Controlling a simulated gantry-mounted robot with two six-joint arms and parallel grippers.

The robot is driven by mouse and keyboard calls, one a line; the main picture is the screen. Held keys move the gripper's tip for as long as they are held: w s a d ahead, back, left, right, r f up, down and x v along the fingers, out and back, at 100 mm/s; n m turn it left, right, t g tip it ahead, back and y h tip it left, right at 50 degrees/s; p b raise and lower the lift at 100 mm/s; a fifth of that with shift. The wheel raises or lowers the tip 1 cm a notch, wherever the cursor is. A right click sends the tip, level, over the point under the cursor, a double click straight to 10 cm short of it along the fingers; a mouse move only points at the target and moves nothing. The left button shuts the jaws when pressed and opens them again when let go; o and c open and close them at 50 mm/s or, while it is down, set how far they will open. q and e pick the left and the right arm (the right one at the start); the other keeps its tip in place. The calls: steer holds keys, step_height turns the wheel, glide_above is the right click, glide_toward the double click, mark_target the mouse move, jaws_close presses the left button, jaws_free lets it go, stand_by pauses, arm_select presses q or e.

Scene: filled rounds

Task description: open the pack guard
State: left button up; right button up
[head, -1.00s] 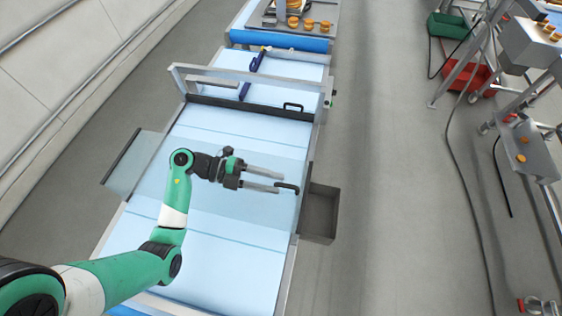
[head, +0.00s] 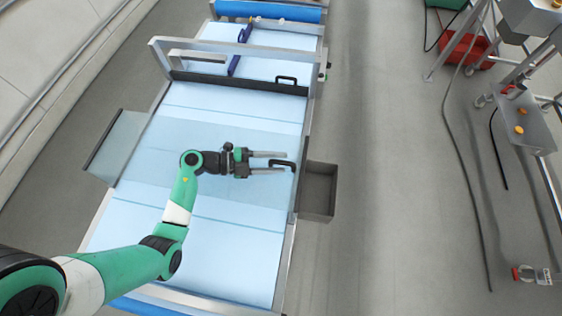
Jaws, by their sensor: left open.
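The pack guard appears to be the clear panel (head: 235,145) lying across the light-blue belt, its left part (head: 118,145) jutting past the belt's left side. A black handle (head: 292,165) sits near its right edge. My left gripper (head: 286,163) is open and points right, low over the panel. Its two fingertips reach the handle, one on the far side and one on the near side. Whether they touch it, I cannot tell. My right gripper is not in view.
A metal frame (head: 228,48) spans the belt farther back, with a dark bar and another black handle (head: 286,79). A grey open bin (head: 319,190) stands at the belt's right side. Floor on the right is clear up to a cable and metal stands.

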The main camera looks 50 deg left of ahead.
arm_select(q)
steer(key=shift+w+d+f, duration=0.15)
steer(key=shift+w+d, duration=0.25)
steer(key=shift+w, duration=0.2)
steer(key=shift+c, duration=0.3)
jaws_close()
stand_by(0.7)
